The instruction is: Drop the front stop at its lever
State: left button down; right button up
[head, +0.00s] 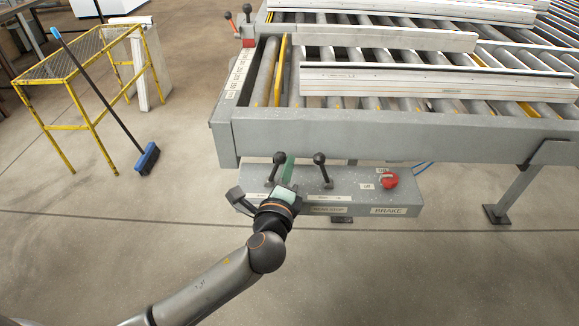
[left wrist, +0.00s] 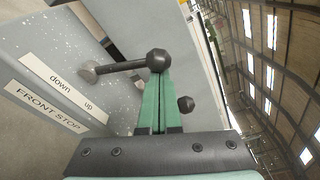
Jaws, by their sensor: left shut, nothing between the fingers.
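The front stop lever is a dark rod with a black ball knob (head: 279,158) on the grey control box below the conveyor. In the left wrist view its knob (left wrist: 158,59) is at my fingertips, with the rod running left to its base. The FRONT STOP label (left wrist: 46,106) and the "down" and "up" label (left wrist: 74,92) are beside the base. My left gripper (head: 289,160) has green fingers shut together with nothing between them, right beside the knob. I cannot tell whether they touch it. My right gripper is not in view.
A second ball lever (head: 320,158) stands just right, and a red knob (head: 390,180) sits near the BRAKE label (head: 388,211). The conveyor frame (head: 380,135) overhangs the box from behind. Metal profiles (head: 430,82) lie on the rollers. The floor (head: 400,275) in front is clear.

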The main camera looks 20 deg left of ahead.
pick_arm(q)
jog(key=shift+a+r+n, duration=0.1)
jog(key=shift+a+n, duration=0.1)
jog(key=shift+n, duration=0.1)
jog(key=shift+s+a+r+n+b, duration=0.15)
jog(key=shift+a+n+b, duration=0.1)
jog(key=shift+a+n, duration=0.3)
jog(key=shift+s+a+r+n+b, duration=0.2)
jog(key=shift+a+n, duration=0.1)
jog(key=shift+n, duration=0.35)
jog(key=a+n, duration=0.1)
jog(key=a+n+b, duration=0.1)
jog(key=n, duration=0.1)
jog(key=shift+s+a+r+t, duration=0.15)
jog(key=shift+s+t, duration=0.15)
jog(key=shift+t, duration=0.1)
jog(key=shift+s+a+n+b, duration=0.1)
jog(key=shift+a+n+b, duration=0.25)
jog(key=shift+n, duration=0.25)
jog(key=shift+r, duration=0.15)
